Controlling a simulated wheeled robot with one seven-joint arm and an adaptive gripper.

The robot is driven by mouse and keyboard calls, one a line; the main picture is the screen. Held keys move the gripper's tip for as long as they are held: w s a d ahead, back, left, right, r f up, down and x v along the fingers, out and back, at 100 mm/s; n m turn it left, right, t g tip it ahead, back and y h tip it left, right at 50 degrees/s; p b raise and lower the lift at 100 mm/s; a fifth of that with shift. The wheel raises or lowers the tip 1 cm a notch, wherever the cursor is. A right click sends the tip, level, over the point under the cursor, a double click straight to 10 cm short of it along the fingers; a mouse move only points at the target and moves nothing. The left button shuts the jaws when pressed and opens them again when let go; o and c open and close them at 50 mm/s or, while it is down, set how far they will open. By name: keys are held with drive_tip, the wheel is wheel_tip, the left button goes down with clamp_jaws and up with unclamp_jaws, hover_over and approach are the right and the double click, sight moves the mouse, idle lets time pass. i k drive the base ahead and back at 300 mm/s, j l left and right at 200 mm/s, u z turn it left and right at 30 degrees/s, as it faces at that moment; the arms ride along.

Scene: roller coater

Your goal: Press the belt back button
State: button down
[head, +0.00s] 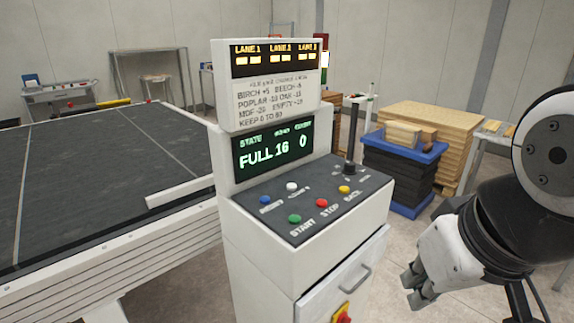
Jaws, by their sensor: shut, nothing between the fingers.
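The control console (262,251) stands in the middle of the head view with a sloped dark button panel (270,221). On the panel's front row are a green button (295,218) over the word START, a red button (322,203) over STOP, and a yellow button (344,189) over BACK. A blue button (265,199) and a white button (292,186) sit behind them, and a black knob (349,168) is at the back right. My gripper (413,289) is shut and empty, right of the console and lower than the panel, apart from it.
A console screen (272,151) reads FULL 16 and 0, under a lane display (277,58). A dark belt table (95,160) fills the left. A cabinet handle (356,279) sticks out below the panel. Blue-topped stacked crates (402,172) and wood stacks (440,128) stand behind, right.

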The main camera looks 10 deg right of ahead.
sight(343, 189)
drive_tip(key=i+j+z, duration=0.15)
drive_tip(key=i+j, duration=0.3)
drive_tip(key=i+j+z, duration=0.15)
drive_tip(key=i+j, duration=0.25)
drive_tip(key=j, duration=0.15)
